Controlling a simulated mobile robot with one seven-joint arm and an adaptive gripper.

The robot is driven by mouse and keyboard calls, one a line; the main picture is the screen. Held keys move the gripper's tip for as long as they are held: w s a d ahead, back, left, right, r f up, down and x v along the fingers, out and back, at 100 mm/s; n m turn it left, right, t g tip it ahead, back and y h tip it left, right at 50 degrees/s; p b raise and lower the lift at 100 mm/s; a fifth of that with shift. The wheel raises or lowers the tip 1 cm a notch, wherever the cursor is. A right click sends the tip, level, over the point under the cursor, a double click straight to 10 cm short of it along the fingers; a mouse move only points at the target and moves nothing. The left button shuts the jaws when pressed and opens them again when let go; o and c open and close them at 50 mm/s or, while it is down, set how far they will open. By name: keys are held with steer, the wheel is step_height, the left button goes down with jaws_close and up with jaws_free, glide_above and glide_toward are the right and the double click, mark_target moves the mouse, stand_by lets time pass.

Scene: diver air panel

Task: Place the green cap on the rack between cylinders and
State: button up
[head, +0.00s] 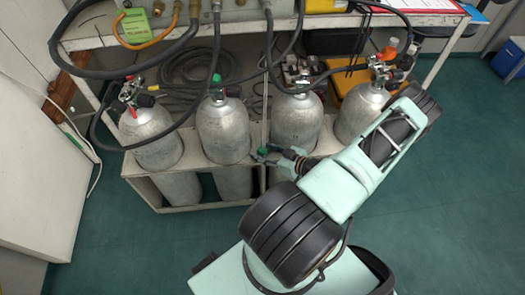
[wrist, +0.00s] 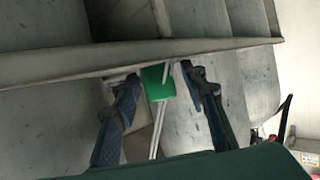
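The small green cap (head: 263,151) is at the rack's front rail, between the two middle cylinders, in the head view. It also shows in the wrist view, where the green cap (wrist: 158,83) overlaps the rail's edge. My gripper (head: 273,156) reaches in from the right at this spot. In the wrist view my gripper (wrist: 159,76) has its fingers apart on either side of the cap, with narrow gaps showing. Whether the cap rests on the rail is unclear. The rack (head: 195,206) is a pale metal frame holding several grey cylinders.
The left middle cylinder (head: 223,130) and right middle cylinder (head: 296,122) stand close on both sides of my gripper. Black hoses (head: 270,50) hang above them from the panel bench. The green floor (head: 130,245) in front of the rack is clear at left.

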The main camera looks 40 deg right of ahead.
steer(key=shift+r, duration=0.1)
steer(key=shift+s+r+p, duration=0.15)
steer(key=shift+r+p, duration=0.05)
steer(key=shift+p, duration=0.15)
steer(key=p+v, duration=0.1)
steer(key=v, duration=1)
steer(key=shift+s+d, duration=0.15)
steer(key=shift+s, duration=0.2)
